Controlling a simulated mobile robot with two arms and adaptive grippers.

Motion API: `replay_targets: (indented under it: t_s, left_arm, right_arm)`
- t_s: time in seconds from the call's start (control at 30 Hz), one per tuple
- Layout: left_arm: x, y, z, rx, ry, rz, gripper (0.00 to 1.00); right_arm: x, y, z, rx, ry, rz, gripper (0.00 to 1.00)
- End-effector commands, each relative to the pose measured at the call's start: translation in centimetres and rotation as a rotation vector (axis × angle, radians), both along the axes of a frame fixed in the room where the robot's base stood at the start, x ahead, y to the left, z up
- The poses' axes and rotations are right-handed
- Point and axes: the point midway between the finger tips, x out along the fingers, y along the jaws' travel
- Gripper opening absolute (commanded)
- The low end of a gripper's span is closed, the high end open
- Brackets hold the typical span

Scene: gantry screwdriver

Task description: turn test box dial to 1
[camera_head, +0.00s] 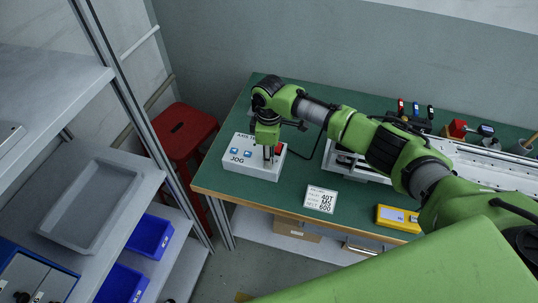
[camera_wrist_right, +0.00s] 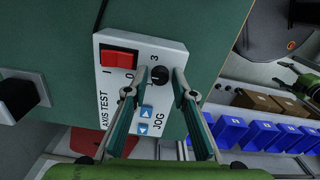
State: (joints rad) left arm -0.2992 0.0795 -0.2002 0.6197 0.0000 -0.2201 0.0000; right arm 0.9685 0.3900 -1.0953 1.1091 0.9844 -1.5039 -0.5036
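The white test box (camera_head: 235,165) sits at the left end of the green table in the head view. In the right wrist view the box (camera_wrist_right: 115,42) shows a black dial (camera_wrist_right: 160,75), a "3" printed beside it, a red rocker switch (camera_wrist_right: 118,59) and two blue JOG buttons (camera_wrist_right: 145,119). My right gripper (camera_head: 268,154) points down over the box. In the wrist view its fingertips (camera_wrist_right: 160,72) are apart, one on each side of the dial, with a gap visible. The dial's exact setting is hard to read. My left gripper is not in view.
A label card (camera_head: 320,199) and a yellow device (camera_head: 397,218) lie along the front of the green table (camera_head: 290,190). A white rail assembly (camera_head: 350,165) stands to the right of the box. A red stool (camera_head: 183,130) and grey shelves (camera_head: 130,170) stand at the left.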

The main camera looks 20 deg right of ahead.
Motion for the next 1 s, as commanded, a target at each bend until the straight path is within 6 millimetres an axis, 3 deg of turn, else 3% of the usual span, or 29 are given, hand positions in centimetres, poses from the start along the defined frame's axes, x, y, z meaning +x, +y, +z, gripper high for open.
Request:
replay_targets:
  t_s: [0.2,0.3,0.67,1.0]
  left_arm:
    - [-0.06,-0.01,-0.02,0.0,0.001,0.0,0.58]
    - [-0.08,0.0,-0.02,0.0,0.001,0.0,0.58]
    - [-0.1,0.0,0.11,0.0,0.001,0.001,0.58]
    - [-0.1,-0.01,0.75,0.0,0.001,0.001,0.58]
  right_arm:
    - [0.0,0.01,-0.03,0.0,0.0,0.0,0.24]
    - [0.0,0.01,-0.02,0.0,0.0,0.0,0.0]
    - [-0.01,0.0,0.04,0.0,0.0,0.026,0.0]
    - [0.01,0.03,0.15,0.001,0.001,0.225,0.0]
